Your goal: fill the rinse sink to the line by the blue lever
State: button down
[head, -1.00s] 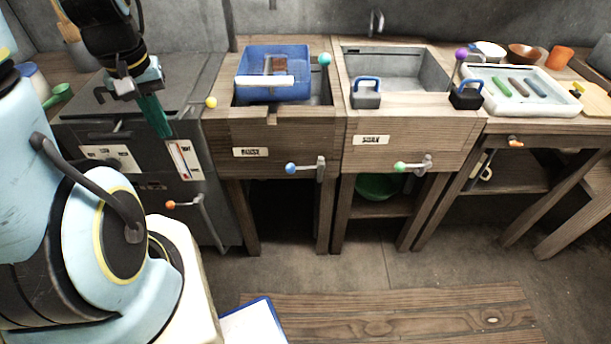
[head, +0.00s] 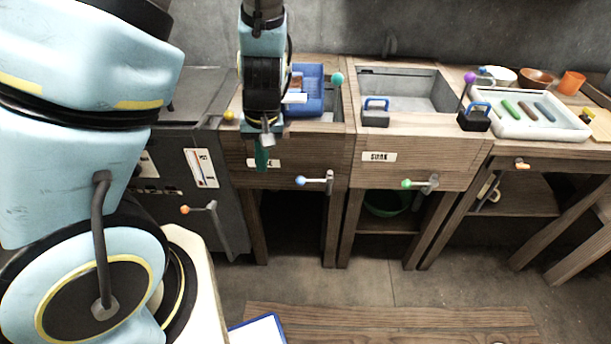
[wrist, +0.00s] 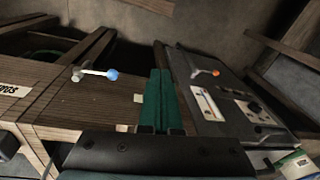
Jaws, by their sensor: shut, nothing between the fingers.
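The rinse sink (head: 296,147) is a wooden basin unit, its label partly covered by my gripper in the head view. Its blue-knobbed lever (head: 313,180) sticks out from the lower right of the front; it also shows in the wrist view (wrist: 97,73). My gripper (head: 262,160) is shut and empty, with its green fingers pointing down in front of the rinse sink, to the left of the lever and apart from it. A blue tray (head: 313,88) sits over the basin. The water level and the fill line are hidden.
To the right stands a second sink (head: 415,150) with a green-knobbed lever (head: 418,183). To the left is a dark cabinet (head: 200,95) with an orange-knobbed lever (head: 200,209). A white tray (head: 540,128) lies on the right-hand bench. The floor in front is clear near the sinks.

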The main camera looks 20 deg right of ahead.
aim_at(302, 180)
jog(key=s+d+f+m+t+p, duration=0.1)
jog(key=d+t, duration=0.4)
jog(key=d, duration=0.8)
jog(key=shift+s+d+f+m+t+p, duration=0.25)
jog(key=shift+s+f+m, duration=0.45)
jog(key=shift+s+m, duration=0.45)
jog(key=p+x, duration=0.2)
jog(key=x, duration=1.2)
jog(key=shift+f, duration=0.15)
